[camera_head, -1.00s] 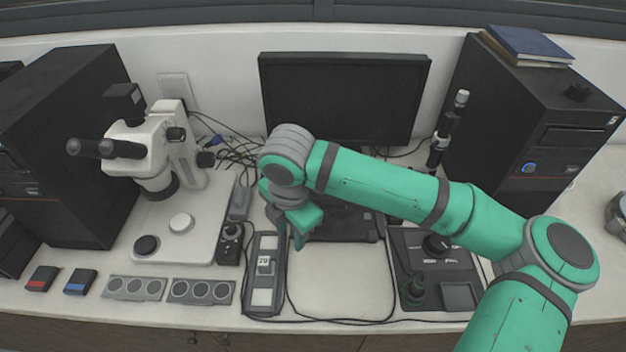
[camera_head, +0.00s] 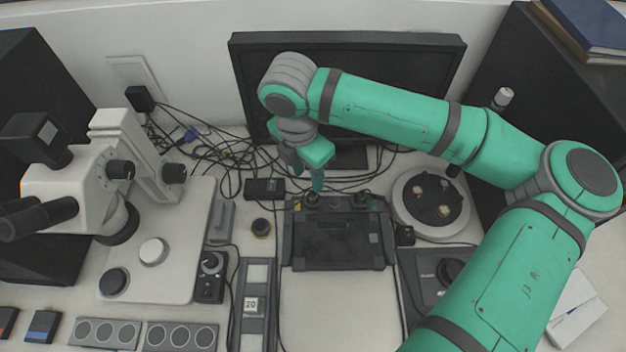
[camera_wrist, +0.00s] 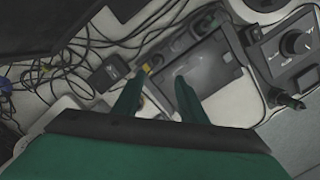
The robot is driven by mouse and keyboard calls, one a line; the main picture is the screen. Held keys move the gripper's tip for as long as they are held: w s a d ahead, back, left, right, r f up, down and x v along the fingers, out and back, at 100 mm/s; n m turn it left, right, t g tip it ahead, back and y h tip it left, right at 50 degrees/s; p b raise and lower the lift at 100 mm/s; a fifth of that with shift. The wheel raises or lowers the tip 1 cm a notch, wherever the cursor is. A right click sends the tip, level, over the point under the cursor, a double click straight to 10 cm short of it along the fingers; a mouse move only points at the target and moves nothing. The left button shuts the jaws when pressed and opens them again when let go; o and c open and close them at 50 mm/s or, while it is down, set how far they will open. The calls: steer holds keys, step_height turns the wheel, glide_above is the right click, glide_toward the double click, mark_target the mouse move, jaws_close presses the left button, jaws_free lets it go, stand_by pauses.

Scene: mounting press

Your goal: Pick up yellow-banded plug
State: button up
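A small yellow-banded plug (camera_head: 310,199) shows at the back edge of the dark box, just below my gripper in the head view. In the wrist view a yellow band (camera_wrist: 147,67) shows just beyond the left fingertip. My gripper (camera_head: 306,181) points down above the box's back left part. In the wrist view its two green fingers (camera_wrist: 158,88) are apart with nothing held between them. Whether a fingertip touches the plug cannot be told. The plug's lower part is hard to make out.
The dark box (camera_head: 337,238) stands in front of the monitor (camera_head: 350,80). A round grey tray (camera_head: 432,205) is at right, the microscope (camera_head: 70,190) at left. Cables tangle behind; the white mat in front is clear.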

glide_above(312, 194)
steer(key=f, duration=0.5)
steer(key=shift+s+a+f, duration=0.1)
steer(key=shift+a+f, duration=0.25)
steer(key=shift+f, duration=0.1)
steer(key=f, duration=0.2)
steer(key=d+f, duration=0.1)
steer(key=f, duration=0.1)
steer(key=shift+f, duration=0.4)
steer(key=shift+a, duration=0.1)
jaws_close()
